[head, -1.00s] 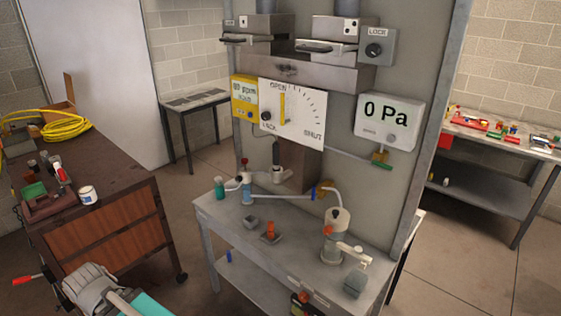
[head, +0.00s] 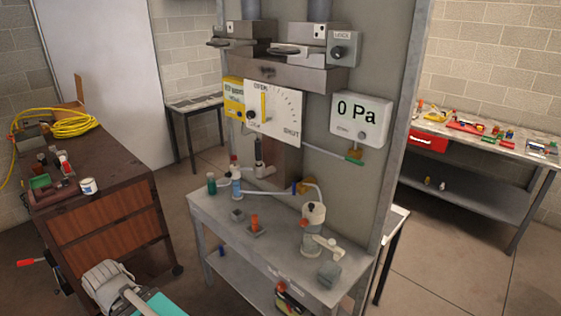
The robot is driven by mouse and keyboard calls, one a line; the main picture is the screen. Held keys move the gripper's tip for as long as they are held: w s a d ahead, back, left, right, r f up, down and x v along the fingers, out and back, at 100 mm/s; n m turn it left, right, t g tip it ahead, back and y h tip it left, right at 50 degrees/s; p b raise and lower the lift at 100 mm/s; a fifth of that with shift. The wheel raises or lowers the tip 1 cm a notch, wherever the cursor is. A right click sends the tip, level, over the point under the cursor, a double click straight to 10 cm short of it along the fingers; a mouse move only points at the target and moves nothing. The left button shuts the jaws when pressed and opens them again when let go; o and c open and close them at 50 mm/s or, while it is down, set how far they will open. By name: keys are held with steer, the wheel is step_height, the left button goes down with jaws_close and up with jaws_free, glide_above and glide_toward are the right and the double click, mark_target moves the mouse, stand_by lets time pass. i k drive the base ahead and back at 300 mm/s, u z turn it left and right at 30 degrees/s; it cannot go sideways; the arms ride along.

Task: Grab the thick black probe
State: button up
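A dark, thick upright cylinder (head: 258,151) shows against the panel, just above a pale pipe fitting and below the yellow meter (head: 233,97). It may be the thick black probe, but it is too small to tell. The yellow meter reads in ppm, with its digits blurred. My gripper is not in view, so its state does not show.
A grey bench (head: 285,262) below the panel holds small fittings and a pale canister (head: 312,228). A brown cabinet (head: 100,215) stands left with yellow hose (head: 75,123). Floor between cabinet and bench is clear.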

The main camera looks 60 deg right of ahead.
mark_target(258, 142)
steer(key=k, duration=1.35)
steer(key=z, duration=1.5)
steer(key=i, duration=1)
